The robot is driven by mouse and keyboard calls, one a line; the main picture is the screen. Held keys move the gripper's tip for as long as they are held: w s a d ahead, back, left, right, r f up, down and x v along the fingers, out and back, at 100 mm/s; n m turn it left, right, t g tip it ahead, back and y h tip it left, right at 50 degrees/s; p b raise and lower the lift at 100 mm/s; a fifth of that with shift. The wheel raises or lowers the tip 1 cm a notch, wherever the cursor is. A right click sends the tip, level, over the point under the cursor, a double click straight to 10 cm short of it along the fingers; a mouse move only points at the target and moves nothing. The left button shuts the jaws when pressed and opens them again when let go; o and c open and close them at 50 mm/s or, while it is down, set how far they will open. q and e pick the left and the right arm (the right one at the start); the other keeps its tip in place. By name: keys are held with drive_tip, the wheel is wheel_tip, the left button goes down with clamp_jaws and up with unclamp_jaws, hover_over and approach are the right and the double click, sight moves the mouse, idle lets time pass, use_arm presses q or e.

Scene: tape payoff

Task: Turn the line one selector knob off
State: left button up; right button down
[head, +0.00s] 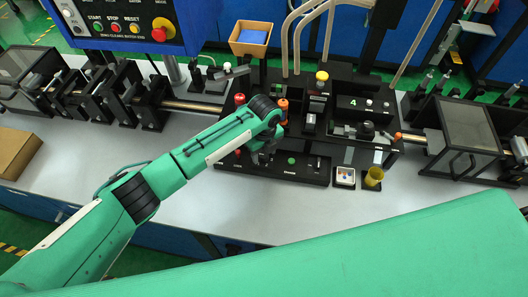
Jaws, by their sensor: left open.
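A low black control panel (305,174) lies at the front of the machine in the middle of the bench. It has a green button (291,160), small white labels and a small dark control (318,163) near its right end. I cannot tell which control is the line one selector knob or how it is turned; my left arm may hide it. My left gripper (262,158) is open, pointing down over the left half of this panel. I cannot tell whether it touches anything. My right gripper is not in view.
An operator box (125,25) with START, STOP and RESET buttons stands at the upper left. A cardboard box (15,153) is at the left. The front bench surface is mostly clear.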

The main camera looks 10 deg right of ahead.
sight(264, 155)
use_arm(q)
wheel_tip(264, 155, up, 14)
drive_tip(key=b, duration=0.3)
drive_tip(key=shift+f, duration=0.25)
